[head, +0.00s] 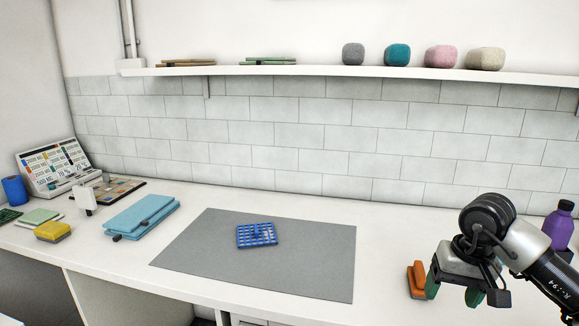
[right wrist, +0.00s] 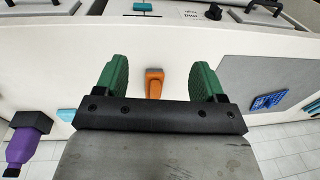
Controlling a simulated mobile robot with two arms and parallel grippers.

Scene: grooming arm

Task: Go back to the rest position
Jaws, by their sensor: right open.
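My right gripper (head: 455,293) is at the right of the head view, above the right part of the counter. In the right wrist view its two green fingers (right wrist: 155,80) stand wide apart with nothing between them. An orange object (head: 416,279) lies on the counter just left of the gripper in the head view. It also shows beyond the fingertips in the right wrist view (right wrist: 154,83), and the gripper does not hold it. My left gripper is in neither view.
A grey mat (head: 320,270) with a blue grid-like piece (head: 257,235) lies mid-counter. A purple bottle (head: 558,226) stands at far right. Folded blue cloths (head: 143,214), a yellow sponge (head: 53,231) and a display board (head: 55,165) are at left. A shelf (head: 320,72) runs above.

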